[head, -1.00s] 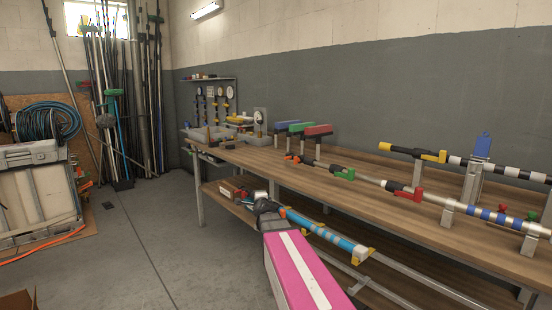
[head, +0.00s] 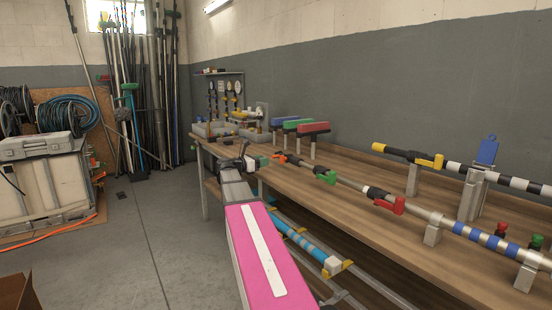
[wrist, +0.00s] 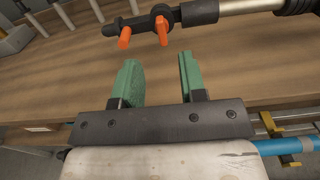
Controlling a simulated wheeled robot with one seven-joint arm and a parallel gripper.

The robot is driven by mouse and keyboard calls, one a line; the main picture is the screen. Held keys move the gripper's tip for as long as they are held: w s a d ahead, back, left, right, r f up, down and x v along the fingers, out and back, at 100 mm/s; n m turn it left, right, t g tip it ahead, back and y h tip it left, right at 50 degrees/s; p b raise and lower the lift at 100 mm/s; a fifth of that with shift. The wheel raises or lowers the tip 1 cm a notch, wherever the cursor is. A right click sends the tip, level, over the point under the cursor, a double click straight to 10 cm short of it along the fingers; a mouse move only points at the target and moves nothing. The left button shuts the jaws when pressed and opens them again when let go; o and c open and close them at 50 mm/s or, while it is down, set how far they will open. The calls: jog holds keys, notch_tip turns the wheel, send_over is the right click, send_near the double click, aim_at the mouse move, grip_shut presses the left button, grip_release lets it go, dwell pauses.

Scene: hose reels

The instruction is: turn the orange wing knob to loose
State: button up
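The orange wing knob (wrist: 160,28) shows in the wrist view on a black fitting at the end of a pole, with two orange wings apart from each other. In the head view the orange part (head: 279,158) is small, near the front edge of the bench. My gripper (wrist: 156,64) is open, with its two green fingers apart and nothing between them. The fingertips are just short of the knob and not visibly touching it. In the head view my gripper (head: 262,161) is partly hidden by my own arm.
The pole runs right along the wooden bench (head: 350,215), carrying a green lever (head: 327,178) and a red lever (head: 388,203). A blue pole (head: 308,250) lies below the bench top. Brush heads (head: 305,128) stand behind. Open floor (head: 130,250) lies left.

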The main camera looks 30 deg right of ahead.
aim_at(283, 160)
jog(key=d, duration=1)
jog(key=shift+w, duration=0.4)
grip_shut()
